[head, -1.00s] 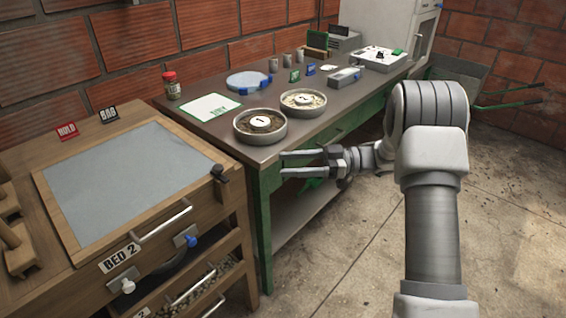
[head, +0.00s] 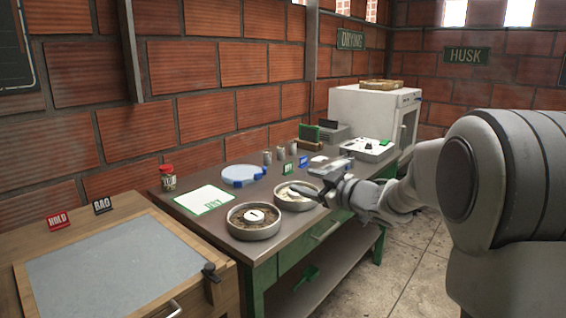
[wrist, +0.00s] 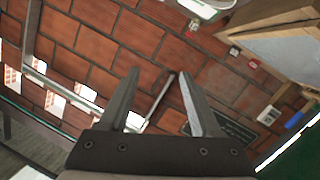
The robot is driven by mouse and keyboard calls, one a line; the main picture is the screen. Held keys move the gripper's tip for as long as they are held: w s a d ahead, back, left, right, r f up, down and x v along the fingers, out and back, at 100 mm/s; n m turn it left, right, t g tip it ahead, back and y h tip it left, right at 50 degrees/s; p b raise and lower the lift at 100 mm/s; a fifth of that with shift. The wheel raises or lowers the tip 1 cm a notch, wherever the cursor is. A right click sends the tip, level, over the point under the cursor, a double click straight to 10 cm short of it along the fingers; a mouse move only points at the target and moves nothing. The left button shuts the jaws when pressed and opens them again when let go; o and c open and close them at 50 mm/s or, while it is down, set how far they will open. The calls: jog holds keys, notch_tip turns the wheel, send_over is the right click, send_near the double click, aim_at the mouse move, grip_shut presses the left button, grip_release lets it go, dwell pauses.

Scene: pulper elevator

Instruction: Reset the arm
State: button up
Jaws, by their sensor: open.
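My gripper (head: 326,194) is at the end of my arm, which reaches in from the right in the head view. It overlaps the right dish (head: 296,196) of pale contents on the green-framed table (head: 232,268), seemingly above the tabletop. In the wrist view my gripper (wrist: 157,98) shows two separated fingers with nothing between them. Behind them are the brick wall and bright windows, tilted in the picture. The lower part of my arm is out of view.
A dish (head: 253,232) of brown contents, a white card (head: 204,199), a blue-clipped round lid (head: 242,175) and a jar (head: 168,178) stand on the table. A wooden bench (head: 232,291) is at left, a white cabinet (head: 368,112) at back. Floor shows at right.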

jog(key=s+d+r+m+h, duration=0.4)
jog(key=s+d+m+h, duration=0.5)
jog(key=s+d+h, duration=0.4)
jog(key=s+a+f+m+g+y+p, duration=0.1)
jog(key=s+a+f+m+g+y, duration=0.2)
jog(key=s, duration=1)
jog(key=s+a+f+g, duration=0.2)
jog(key=s+f+g, duration=0.3)
jog(key=s, duration=0.7)
notch_tip(320, 180, up, 14)
jog(key=p, duration=1.4)
jog(key=shift+t+p, duration=0.3)
